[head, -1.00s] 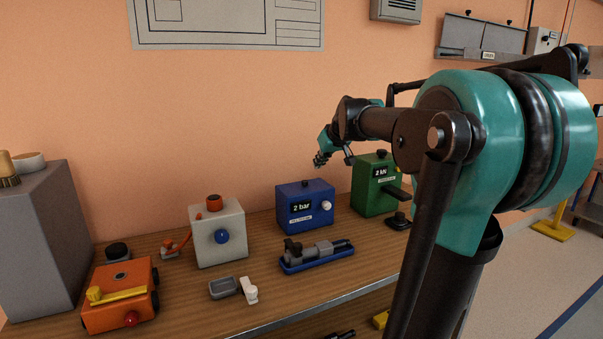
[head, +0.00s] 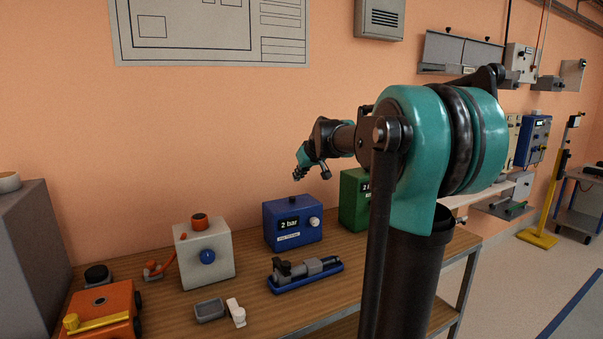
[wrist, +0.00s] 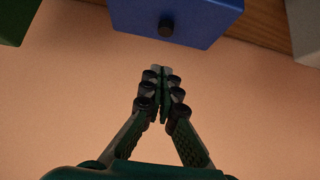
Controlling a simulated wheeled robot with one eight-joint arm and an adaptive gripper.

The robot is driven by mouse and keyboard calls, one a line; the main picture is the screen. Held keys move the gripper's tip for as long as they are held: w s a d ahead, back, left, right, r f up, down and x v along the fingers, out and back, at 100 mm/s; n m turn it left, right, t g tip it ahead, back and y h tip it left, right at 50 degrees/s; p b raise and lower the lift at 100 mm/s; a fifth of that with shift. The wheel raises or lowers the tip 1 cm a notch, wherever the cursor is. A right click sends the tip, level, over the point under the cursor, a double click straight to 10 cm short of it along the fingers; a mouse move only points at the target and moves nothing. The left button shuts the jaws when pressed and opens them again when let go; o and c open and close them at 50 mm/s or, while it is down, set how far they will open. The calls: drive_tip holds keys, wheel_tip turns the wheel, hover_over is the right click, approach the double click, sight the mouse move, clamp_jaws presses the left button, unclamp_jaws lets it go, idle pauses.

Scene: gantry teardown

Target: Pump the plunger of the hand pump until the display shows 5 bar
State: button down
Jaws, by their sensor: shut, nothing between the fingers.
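My gripper (head: 298,175) is in the air above and behind the blue box, apart from the pump. In the wrist view my gripper (wrist: 161,71) is shut and empty, with its fingertips together below the blue box (wrist: 175,18) in the picture.
A green box (head: 354,199) stands right of the blue one, partly behind my arm. The wall is close behind.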

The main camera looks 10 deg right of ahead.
sight(295, 205)
drive_tip(key=x, duration=0.3)
drive_tip(key=shift+w+f, duration=0.2)
drive_tip(key=shift+w, duration=0.05)
wheel_tip(295, 205, down, 3)
drive_tip(key=shift+w+a+f, duration=0.1)
drive_tip(key=shift+w+f, duration=0.1)
drive_tip(key=shift+f, duration=0.55)
